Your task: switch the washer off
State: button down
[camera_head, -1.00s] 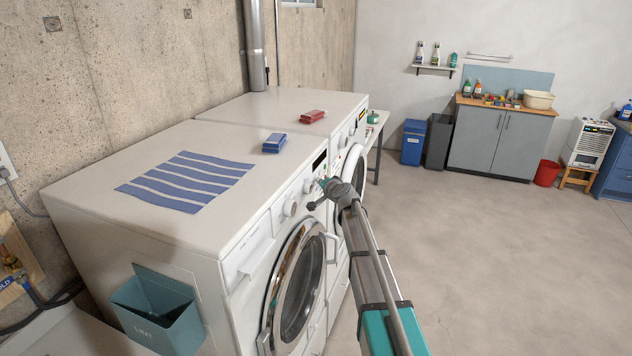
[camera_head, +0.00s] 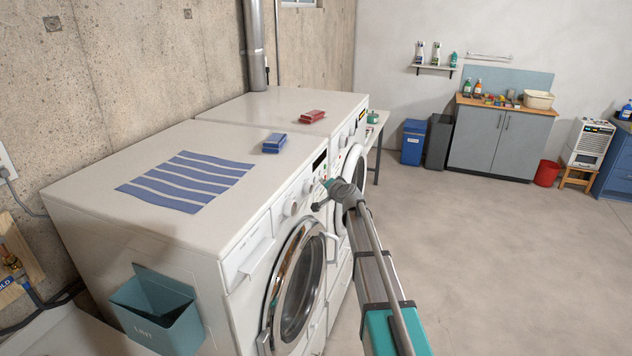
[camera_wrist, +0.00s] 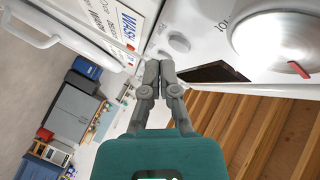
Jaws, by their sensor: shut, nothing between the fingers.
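The front white machine (camera_head: 140,235), which I take to be the washer, has a round glass door (camera_head: 297,283), a dial (camera_head: 291,208) and a dark display (camera_head: 319,161). In the wrist view a large silver dial (camera_wrist: 265,40) with a red mark and a small round button (camera_wrist: 179,43) show on the white panel. A label reading WASH (camera_wrist: 130,22) is near the button. My gripper (camera_head: 318,207) is at the front panel, right of the dial. Its shut, empty fingertips (camera_wrist: 157,66) are close below the button in the picture; contact cannot be told.
A second white machine (camera_head: 270,104) stands behind. A blue box (camera_head: 274,143) and striped cloth (camera_head: 187,182) lie on top. A teal lint bin (camera_head: 160,318) hangs on the near side. The floor (camera_head: 500,270) to the right is open.

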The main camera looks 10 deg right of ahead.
jog(key=s+d, duration=0.2)
jog(key=d, duration=0.1)
jog(key=s+d, duration=0.1)
jog(key=d, duration=0.1)
dwell(0.5)
dwell(1.2)
